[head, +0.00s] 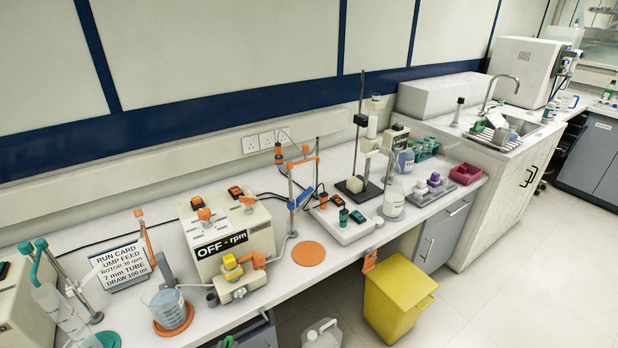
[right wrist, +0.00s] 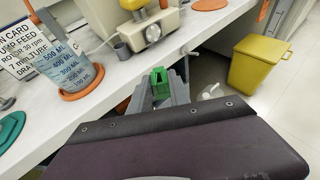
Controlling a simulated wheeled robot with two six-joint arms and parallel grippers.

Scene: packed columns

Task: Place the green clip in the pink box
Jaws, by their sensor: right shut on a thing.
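The green clip (right wrist: 158,80) stands upright between the grey fingertips of my right gripper (right wrist: 160,92) in the right wrist view. The gripper is shut on it, in front of the bench's front edge. In the head view only a little green of the clip (head: 228,342) shows at the bottom edge, and most of the gripper there is out of frame. The pink box (head: 466,174) is a small open tray on the far right end of the bench, well away from the clip. My left gripper is not in view.
A pump (head: 228,240) and a beaker (head: 168,307) stand on the near bench. A grey rack (head: 432,190) adjoins the box. A yellow bin (head: 397,300) stands on the floor.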

